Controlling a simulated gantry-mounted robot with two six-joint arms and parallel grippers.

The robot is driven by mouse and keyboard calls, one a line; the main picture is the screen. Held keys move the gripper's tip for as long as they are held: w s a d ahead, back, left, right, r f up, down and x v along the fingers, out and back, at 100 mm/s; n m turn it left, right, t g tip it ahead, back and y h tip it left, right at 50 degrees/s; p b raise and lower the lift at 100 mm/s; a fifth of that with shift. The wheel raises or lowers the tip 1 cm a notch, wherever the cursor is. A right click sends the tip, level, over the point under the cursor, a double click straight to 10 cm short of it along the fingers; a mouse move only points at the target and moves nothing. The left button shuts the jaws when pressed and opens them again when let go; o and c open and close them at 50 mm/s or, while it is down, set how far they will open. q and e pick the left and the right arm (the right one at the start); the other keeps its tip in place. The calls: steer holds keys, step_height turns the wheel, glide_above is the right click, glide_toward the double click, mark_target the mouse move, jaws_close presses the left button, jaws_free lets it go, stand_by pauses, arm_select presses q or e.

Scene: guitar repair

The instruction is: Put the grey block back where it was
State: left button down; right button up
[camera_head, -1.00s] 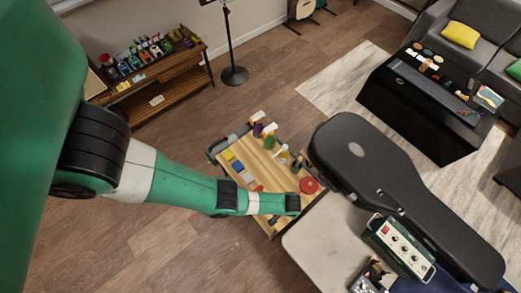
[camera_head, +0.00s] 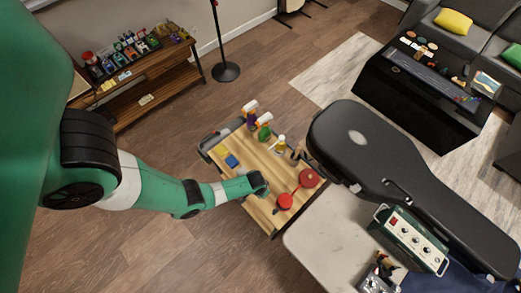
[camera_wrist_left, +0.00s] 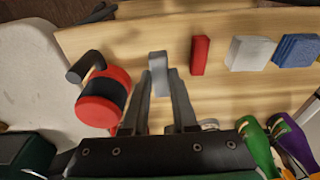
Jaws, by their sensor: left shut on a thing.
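My left gripper (camera_head: 264,186) is over the wooden top of a small cart (camera_head: 258,214). In the left wrist view, its two fingers (camera_wrist_left: 162,92) are shut on a narrow grey block (camera_wrist_left: 158,64), whose far end sticks out beyond the fingertips. I cannot tell whether the block touches the wood. Beside it, to the right, lie a red block (camera_wrist_left: 200,55), a pale grey-white block (camera_wrist_left: 250,53) and a blue block (camera_wrist_left: 296,50) in a row. In the head view the gripper hides the held block. My right gripper is not in view.
A red tool with a black band (camera_wrist_left: 103,100) lies left of the gripper. Bottles, one green (camera_head: 264,134), stand along the cart's far side. A black guitar case (camera_head: 375,155) lies close to the right.

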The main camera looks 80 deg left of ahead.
arm_select(q)
steer(key=shift+a+f, duration=0.2)
steer(key=f+b, duration=0.2)
steer(key=f, duration=0.1)
steer(key=f+b, duration=0.1)
steer(key=b, duration=0.1)
steer(key=shift+s+a+f, duration=0.2)
steer(key=shift+a, duration=0.1)
steer(key=c, duration=0.7)
jaws_free()
steer(key=shift+r, duration=0.1)
steer(key=shift+r+p, duration=0.1)
steer(key=shift+p, duration=0.2)
steer(key=r+p, duration=0.4)
steer(key=s+r+p, duration=0.1)
steer(key=r+p, duration=0.3)
steer(key=d+r+p, duration=0.1)
steer(key=r+p, duration=0.3)
steer(key=shift+s+r, duration=0.1)
steer(key=shift+s, duration=0.15)
